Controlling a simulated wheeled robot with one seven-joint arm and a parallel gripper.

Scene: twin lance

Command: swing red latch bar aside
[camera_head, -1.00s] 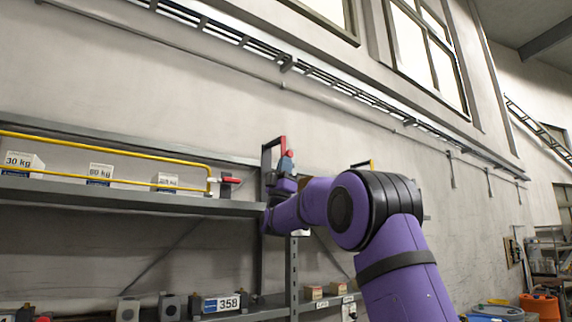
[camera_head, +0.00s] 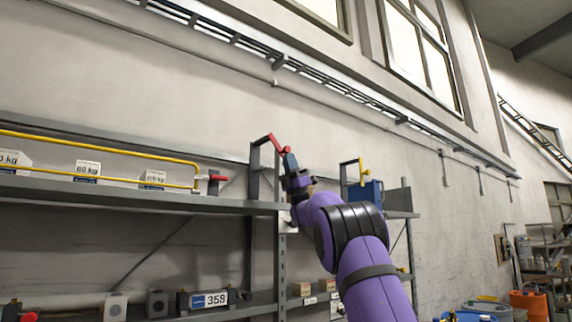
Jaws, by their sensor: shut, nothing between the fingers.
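A red bar (camera_head: 276,143) shows at the top of a dark upright frame (camera_head: 255,170) on the shelf, just above and left of my arm's end. It slants from upper left down to lower right. My gripper (camera_head: 290,162) is at its lower right end, close to it or touching; I cannot tell which. The gripper is shut and seems to hold nothing. Its fingertips are small and partly merge with the blue and dark parts there. A second red piece (camera_head: 217,178) sits at the right end of the yellow rail.
A yellow rail (camera_head: 120,145) runs in front of white weight-labelled boxes (camera_head: 87,169) on the upper shelf (camera_head: 130,194). A blue box (camera_head: 366,194) with a yellow handle stands right of my wrist. Several small items stand on the lower shelf.

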